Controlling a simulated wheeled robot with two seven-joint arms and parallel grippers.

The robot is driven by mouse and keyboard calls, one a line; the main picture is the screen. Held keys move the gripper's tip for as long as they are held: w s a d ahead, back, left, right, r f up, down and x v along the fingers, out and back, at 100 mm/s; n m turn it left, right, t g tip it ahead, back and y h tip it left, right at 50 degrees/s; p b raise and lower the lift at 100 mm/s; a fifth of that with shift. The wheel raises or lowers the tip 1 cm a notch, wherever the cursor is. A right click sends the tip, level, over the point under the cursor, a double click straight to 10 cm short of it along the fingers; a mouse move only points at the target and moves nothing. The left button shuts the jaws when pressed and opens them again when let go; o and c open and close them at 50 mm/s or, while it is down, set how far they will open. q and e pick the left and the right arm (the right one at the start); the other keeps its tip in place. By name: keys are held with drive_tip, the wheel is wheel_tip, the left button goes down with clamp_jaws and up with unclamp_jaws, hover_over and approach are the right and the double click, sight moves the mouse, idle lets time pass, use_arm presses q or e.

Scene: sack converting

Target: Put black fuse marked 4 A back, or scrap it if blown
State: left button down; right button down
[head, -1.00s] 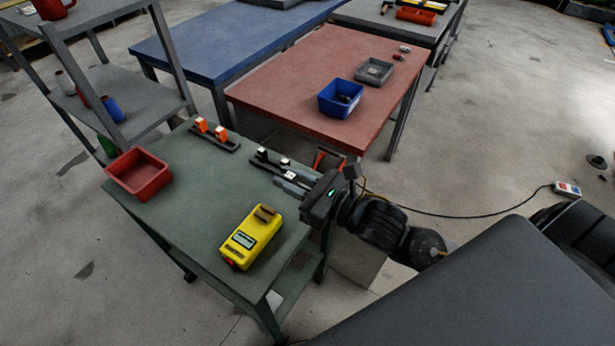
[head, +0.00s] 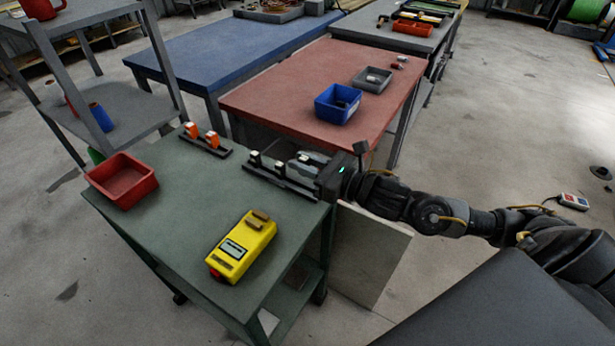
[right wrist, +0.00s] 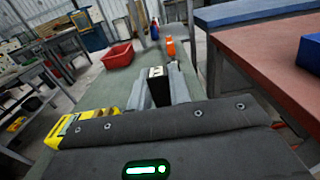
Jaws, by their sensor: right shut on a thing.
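My right gripper (head: 297,166) is shut on a black fuse (right wrist: 158,88) with a pale label on its top. In the right wrist view the fuse stands upright between the two grey fingers; its marking is too small to read. In the head view the fingers are just behind the black fuse rack (head: 290,186) at the far right of the green table (head: 180,222), and mostly hide the held fuse. Two black fuses (head: 255,158) with pale tops stand at the rack. A yellow tester (head: 243,247) lies near the front, and a red bin (head: 122,181) is at the left. My left gripper is not in view.
A rack with two orange fuses (head: 212,140) stands at the back of the green table. A red table (head: 300,90) beyond carries a blue bin (head: 337,104) and a grey tray (head: 371,79). The middle of the green table is clear.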

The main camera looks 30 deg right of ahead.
drive_tip(key=shift+w+d+f, duration=0.35)
drive_tip(key=shift+w+f, duration=0.05)
drive_tip(key=shift+f, duration=0.25)
drive_tip(key=shift+w+d+f, duration=0.3)
drive_tip(key=shift+w+f, duration=0.05)
drive_tip(key=shift+f, duration=0.25)
wheel_tip(320, 180, down, 2)
drive_tip(key=shift+w+d+f, duration=0.1)
drive_tip(key=shift+f, duration=0.6)
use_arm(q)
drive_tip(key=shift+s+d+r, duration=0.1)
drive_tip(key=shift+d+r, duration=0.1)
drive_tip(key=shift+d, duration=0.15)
